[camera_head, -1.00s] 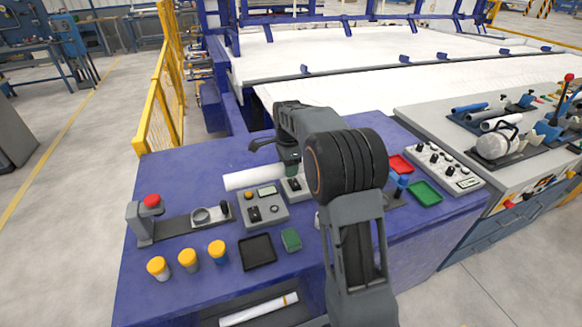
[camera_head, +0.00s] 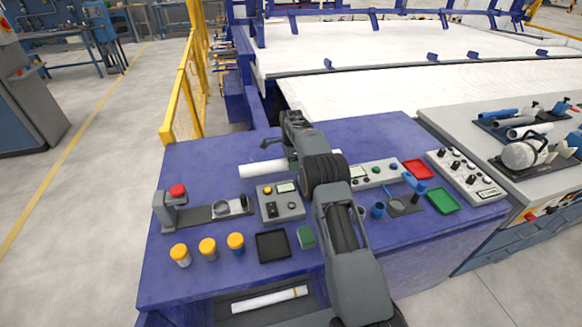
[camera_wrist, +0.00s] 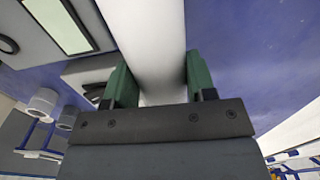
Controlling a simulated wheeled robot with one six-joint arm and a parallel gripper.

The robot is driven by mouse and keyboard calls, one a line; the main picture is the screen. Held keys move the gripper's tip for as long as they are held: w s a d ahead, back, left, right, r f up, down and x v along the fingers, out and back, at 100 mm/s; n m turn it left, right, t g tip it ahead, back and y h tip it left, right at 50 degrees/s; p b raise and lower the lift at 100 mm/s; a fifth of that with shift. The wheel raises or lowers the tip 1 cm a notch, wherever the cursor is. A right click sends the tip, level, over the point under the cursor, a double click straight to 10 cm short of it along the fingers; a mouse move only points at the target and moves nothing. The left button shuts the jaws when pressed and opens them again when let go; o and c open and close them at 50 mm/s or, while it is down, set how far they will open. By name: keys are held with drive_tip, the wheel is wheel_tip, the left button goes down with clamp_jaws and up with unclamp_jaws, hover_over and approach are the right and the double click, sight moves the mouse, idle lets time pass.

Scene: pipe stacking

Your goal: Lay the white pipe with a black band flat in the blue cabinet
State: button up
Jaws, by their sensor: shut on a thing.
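A white pipe (camera_head: 262,170) is held roughly level above the blue cabinet's top (camera_head: 205,160), behind the grey control boxes. My gripper (camera_wrist: 158,78) is shut on it, with a green finger on each side. The pipe (camera_wrist: 150,35) runs up between the fingers in the wrist view. No black band shows on its visible parts; my arm hides its middle in the head view. The blue cabinet has an open compartment below its front edge. Another white pipe with an orange-gold band (camera_head: 268,300) lies flat inside it.
A grey control box (camera_head: 280,203), yellow-capped bottles (camera_head: 208,248), a black tray (camera_head: 272,246) and a red-button stand (camera_head: 170,208) crowd the cabinet top. Red and green trays (camera_head: 443,201) lie right. A yellow fence (camera_head: 184,95) stands back left.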

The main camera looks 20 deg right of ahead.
drive_tip(key=shift+w+f, duration=0.15)
drive_tip(key=shift+f, duration=0.05)
drive_tip(key=shift+w+f, duration=0.15)
drive_tip(key=shift+f, duration=1.5)
drive_tip(key=shift+f, duration=0.2)
drive_tip(key=o, duration=0.8)
